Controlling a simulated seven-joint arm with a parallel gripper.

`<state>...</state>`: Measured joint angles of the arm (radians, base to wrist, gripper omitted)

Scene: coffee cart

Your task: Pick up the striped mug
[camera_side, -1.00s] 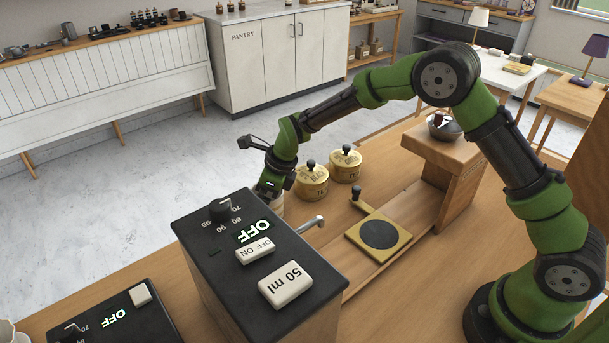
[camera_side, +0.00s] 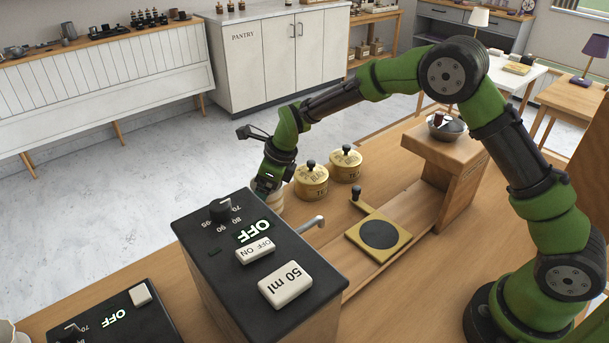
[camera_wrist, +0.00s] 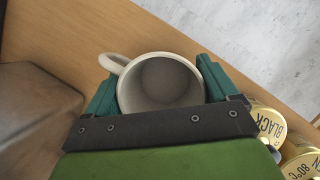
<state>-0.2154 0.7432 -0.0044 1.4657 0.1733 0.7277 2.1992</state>
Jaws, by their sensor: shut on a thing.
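A cream mug (camera_wrist: 160,85) sits between the two teal fingers of my gripper (camera_wrist: 158,88) in the wrist view. I look down into its empty inside, and its handle points to the upper left. No stripes can be made out from this angle. My gripper is shut on the mug's body from both sides. In the side view my gripper (camera_side: 268,184) is behind the black-topped machine, and only a small part of the mug (camera_side: 274,203) shows past the machine's edge. I cannot tell whether the mug is clear of the counter.
The black-topped machine (camera_side: 255,240) with its spout stands close in front of my gripper. Two yellow canisters, one nearer (camera_side: 311,182) and one farther (camera_side: 346,164), stand to the right. A yellow pad with a dark disc (camera_side: 380,236) lies on the counter. The counter's edge (camera_wrist: 150,25) is near the mug.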

